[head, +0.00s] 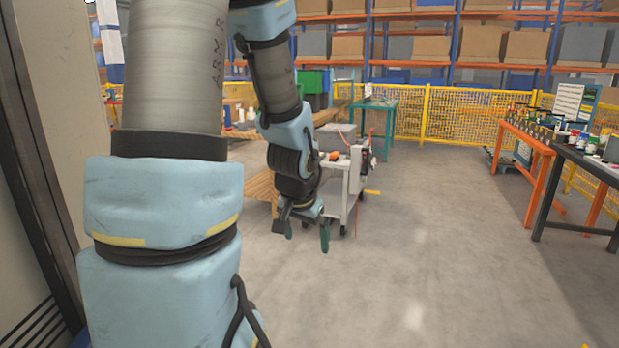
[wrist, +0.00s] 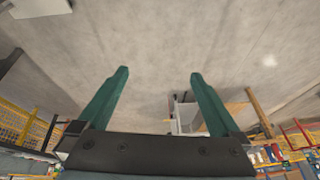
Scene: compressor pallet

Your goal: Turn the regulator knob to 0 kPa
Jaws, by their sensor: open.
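My gripper (head: 307,240) hangs from my arm near the middle of the head view, pointing down over bare floor. Its two green fingers are apart with nothing between them, as the wrist view also shows (wrist: 160,85). Behind it stands a white cart (head: 346,190) with a grey box (head: 335,136) and a small orange item on top. A dark panel with red parts (head: 366,158) is on the cart's right side. I cannot make out the regulator knob or any gauge reading in either view. My arm covers part of the scene left of the cart.
Grey floor (head: 430,240) is open to the right of the cart. An orange bench (head: 525,140) and a dark table (head: 585,155) stand at the right. A green table (head: 375,115), yellow mesh fence (head: 460,115) and loaded racks are behind. A wall edge is close at left.

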